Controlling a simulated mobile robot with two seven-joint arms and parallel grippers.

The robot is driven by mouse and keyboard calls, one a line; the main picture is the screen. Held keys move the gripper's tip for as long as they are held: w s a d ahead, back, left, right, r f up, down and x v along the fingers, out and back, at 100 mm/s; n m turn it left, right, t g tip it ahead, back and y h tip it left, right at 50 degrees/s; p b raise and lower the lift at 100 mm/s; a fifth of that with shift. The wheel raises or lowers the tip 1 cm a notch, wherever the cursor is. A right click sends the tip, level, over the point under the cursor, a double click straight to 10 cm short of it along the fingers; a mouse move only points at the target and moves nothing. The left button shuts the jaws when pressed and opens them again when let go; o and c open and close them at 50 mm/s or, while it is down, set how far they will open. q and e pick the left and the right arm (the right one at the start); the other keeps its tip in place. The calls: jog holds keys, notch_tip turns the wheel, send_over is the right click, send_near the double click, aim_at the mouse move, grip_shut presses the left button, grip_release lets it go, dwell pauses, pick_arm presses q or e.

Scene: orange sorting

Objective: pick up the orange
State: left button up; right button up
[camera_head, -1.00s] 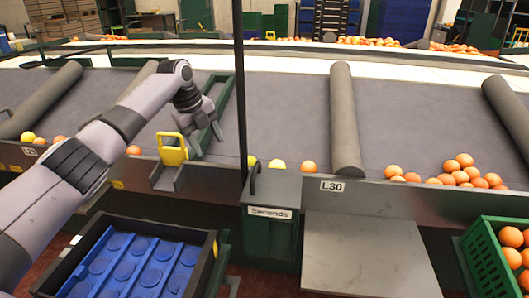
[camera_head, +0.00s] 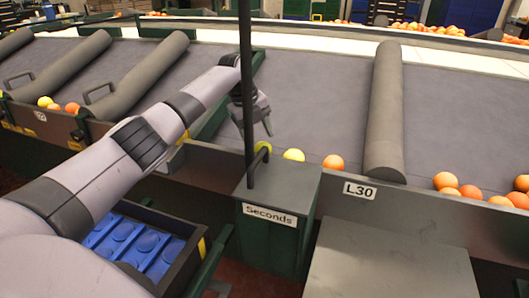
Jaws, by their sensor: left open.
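Several oranges lie along the front edge of the grey sloped belt. One orange (camera_head: 333,162) sits alone left of the L30 label. A yellow-green fruit (camera_head: 293,155) lies to its left, and another (camera_head: 263,147) is partly hidden behind a dark handle and post. My left gripper (camera_head: 257,128) is open and points down over the belt, just above and beside the partly hidden yellow-green fruit, apart from the lone orange. The thin black post crosses in front of part of it. My right gripper is not in view.
A dark bin labelled Seconds (camera_head: 272,225) stands in front of the belt. A blue tray (camera_head: 140,245) is at lower left, partly behind my arm. A grey padded roller (camera_head: 385,115) divides the belt. More oranges (camera_head: 470,192) lie at right.

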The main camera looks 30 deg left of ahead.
aim_at(260, 143)
pick_arm(q)
jog(key=shift+b+x, duration=0.3)
jog(key=shift+x, duration=2.1)
jog(key=shift+a, duration=0.2)
jog(key=shift+c, duration=0.2)
jog(key=c, duration=0.7)
jog(key=shift+o, duration=0.2)
jog(key=shift+r, duration=0.1)
